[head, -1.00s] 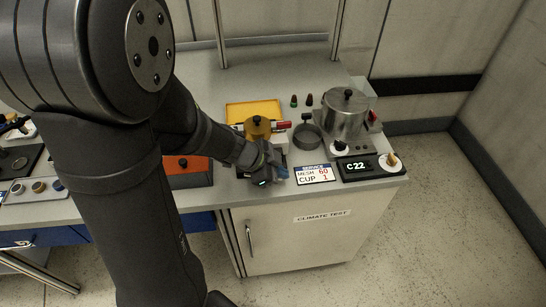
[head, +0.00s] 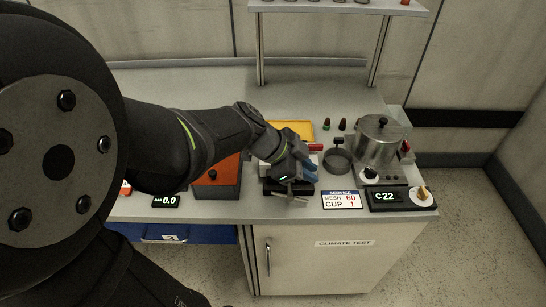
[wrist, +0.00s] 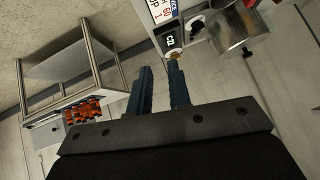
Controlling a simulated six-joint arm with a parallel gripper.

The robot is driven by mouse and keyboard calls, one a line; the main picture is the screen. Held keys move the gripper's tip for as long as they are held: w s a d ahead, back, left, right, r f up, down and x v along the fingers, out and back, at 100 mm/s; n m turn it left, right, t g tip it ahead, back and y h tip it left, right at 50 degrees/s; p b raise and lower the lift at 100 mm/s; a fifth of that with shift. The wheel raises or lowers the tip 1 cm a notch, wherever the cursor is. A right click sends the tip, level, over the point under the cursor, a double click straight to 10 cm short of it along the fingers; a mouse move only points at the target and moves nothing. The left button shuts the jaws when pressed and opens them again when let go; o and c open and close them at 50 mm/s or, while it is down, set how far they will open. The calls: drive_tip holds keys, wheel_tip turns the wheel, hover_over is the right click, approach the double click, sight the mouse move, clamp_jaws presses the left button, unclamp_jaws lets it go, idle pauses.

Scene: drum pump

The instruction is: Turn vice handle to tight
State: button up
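A dark block that looks like the vice (head: 275,188) sits at the front of the bench, partly hidden under my gripper. A thin metal bar, perhaps its handle (head: 291,198), shows at its front; its exact angle is hard to tell. My gripper (head: 312,172) hangs just above and behind this block, its blue fingers pointing right. In the wrist view my gripper (wrist: 162,88) shows two fingers apart with a gap between them and nothing held. The vice is not recognisable in the wrist view.
A service card (head: 341,200) and a C22 display box (head: 388,198) with a knob stand to the right. A metal pot (head: 379,140) and a dark ring-shaped cup (head: 338,160) stand behind them. An orange box (head: 217,180) is to the left. The bench's back left is clear.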

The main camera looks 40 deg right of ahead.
drive_tip(key=s+d+r+n+g+h, duration=0.35)
drive_tip(key=s+d+r+h, duration=0.3)
drive_tip(key=d, duration=0.25)
drive_tip(key=s+d+r+n+g+h, duration=0.2)
drive_tip(key=s+d+r+n+h, duration=0.35)
drive_tip(key=d+r, duration=0.2)
drive_tip(key=n+t+y, duration=1.8)
drive_tip(key=n+t, duration=0.8)
drive_tip(key=n, duration=0.3)
approach(304, 201)
drive_tip(key=shift+g, duration=0.25)
drive_tip(key=x, duration=0.9)
drive_tip(key=shift+w+r, duration=0.1)
drive_tip(key=shift+r, duration=0.05)
drive_tip(key=shift+c, duration=0.2)
